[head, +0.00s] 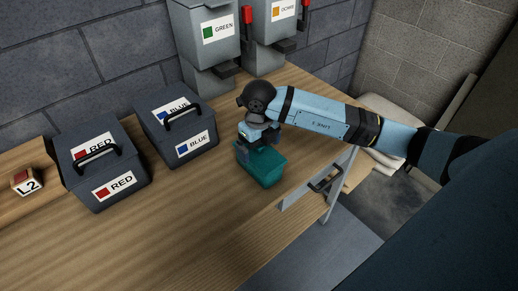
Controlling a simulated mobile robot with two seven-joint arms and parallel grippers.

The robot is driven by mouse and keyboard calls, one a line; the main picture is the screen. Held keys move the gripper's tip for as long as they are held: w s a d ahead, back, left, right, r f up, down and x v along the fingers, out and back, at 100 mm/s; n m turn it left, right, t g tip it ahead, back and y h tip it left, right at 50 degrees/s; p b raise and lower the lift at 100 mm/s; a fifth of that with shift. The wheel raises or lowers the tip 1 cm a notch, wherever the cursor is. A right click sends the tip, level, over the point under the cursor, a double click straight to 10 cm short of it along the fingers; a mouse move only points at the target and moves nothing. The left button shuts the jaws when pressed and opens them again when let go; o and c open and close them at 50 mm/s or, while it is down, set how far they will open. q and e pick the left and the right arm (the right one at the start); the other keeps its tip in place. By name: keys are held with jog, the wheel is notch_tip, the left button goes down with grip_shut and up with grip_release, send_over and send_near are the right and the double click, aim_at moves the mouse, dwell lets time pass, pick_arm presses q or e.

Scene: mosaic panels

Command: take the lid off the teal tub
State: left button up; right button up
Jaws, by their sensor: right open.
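The teal tub (266,174) stands on the wooden table, right of the middle and near the table's right edge. My right arm comes in from the right, and my right gripper (260,145) is directly over the tub's back left part. The gripper is open. It covers part of the tub's top, so the lid and any handle on it cannot be made out clearly. Whether the fingers touch the lid cannot be told. My left gripper is not in view.
A grey box labelled RED (118,184) and one labelled BLUE (194,149) stand left of the tub. GREEN (205,45) and orange-marked (273,28) dispensers are at the wall. A small L2 block (26,182) lies far left. The table front (170,240) is clear.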

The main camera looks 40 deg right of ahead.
jog(key=shift+f, duration=0.35)
jog(key=c, duration=0.8)
jog(key=shift+o, duration=0.2)
jog(key=shift+r, duration=0.2)
notch_tip(320, 180, up, 20)
jog(key=shift+f, duration=0.25)
